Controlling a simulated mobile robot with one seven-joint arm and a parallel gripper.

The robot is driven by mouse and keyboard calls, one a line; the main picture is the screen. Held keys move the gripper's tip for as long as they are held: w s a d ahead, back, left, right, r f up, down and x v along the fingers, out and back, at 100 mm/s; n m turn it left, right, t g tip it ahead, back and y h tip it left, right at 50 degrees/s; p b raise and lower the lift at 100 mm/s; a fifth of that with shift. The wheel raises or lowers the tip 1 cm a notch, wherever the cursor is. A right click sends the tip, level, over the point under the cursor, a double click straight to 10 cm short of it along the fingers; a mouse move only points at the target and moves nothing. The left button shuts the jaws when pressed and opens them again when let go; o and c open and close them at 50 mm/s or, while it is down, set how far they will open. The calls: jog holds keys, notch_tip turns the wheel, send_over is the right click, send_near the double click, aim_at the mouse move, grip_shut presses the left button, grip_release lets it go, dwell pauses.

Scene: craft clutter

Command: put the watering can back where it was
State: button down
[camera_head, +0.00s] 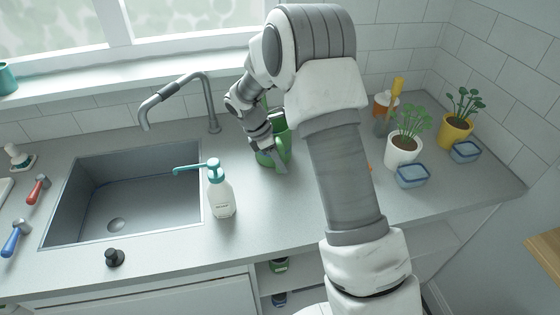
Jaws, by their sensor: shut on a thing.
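A green watering can (281,147) is at the middle of the grey counter, right of the tap, mostly hidden behind my arm. My gripper (268,143) reaches down to it from the upper left and is shut on it. Its fingers are small and partly covered by the arm. The can looks upright. I cannot tell whether its base touches the counter.
A white spray bottle (221,196) with a teal nozzle stands left of the can, beside the sink (72,206) and grey tap (211,105). Right of my arm are a white plant pot (403,153), a yellow pot (455,133) and blue tubs (412,178).

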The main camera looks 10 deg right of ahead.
jog(key=c, duration=0.6)
grip_release()
jog(key=shift+f, duration=0.1)
